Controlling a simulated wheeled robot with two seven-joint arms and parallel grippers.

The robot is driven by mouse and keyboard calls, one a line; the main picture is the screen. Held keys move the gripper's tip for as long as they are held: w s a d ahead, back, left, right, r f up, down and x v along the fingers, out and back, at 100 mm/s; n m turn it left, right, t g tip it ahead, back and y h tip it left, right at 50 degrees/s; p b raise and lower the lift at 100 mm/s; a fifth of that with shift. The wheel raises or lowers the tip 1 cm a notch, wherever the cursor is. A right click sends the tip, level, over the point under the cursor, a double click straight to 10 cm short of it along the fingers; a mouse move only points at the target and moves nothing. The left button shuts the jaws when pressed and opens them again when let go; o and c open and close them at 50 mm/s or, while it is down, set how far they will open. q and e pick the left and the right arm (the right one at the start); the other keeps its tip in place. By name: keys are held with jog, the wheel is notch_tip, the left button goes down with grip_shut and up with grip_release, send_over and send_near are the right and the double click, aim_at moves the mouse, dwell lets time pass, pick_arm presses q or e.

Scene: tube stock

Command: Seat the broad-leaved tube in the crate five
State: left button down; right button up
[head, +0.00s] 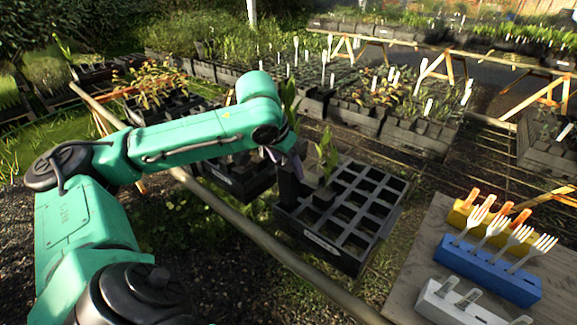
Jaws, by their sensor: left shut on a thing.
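A black gridded crate (345,262) with a pale label on its front wall stands below the rail, and most of its cells look empty. My left gripper (282,162) is shut on a dark tube (288,186), held upright at the crate's back left corner. Green leaves (291,97) rise behind my wrist, which hides part of them. I cannot tell whether the held tube's foot is inside a cell or above it. Another tube with a leafy green plant (327,155) stands in the crate just right of the held one. The label's writing is too small to read. My right gripper is not in view.
A second dark crate (238,182) sits behind my left forearm. A wooden rail (265,240) runs diagonally in front. A grey bench (425,262) at right bears yellow, blue (490,275) and white blocks holding forks and other tools. Crates of plants fill the back.

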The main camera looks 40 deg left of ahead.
aim_at(288, 199)
pick_arm(q)
jog(key=shift+f, duration=0.15)
dwell(0.5)
jog(key=shift+f, duration=0.15)
jog(key=shift+f+b, duration=1.45)
jog(key=shift+f, duration=0.9)
jog(key=shift+f+b, duration=1.25)
jog(key=shift+f, duration=0.95)
jog(key=shift+s+d+f, duration=0.1)
jog(key=shift+s+f, duration=0.05)
jog(key=shift+f, duration=0.25)
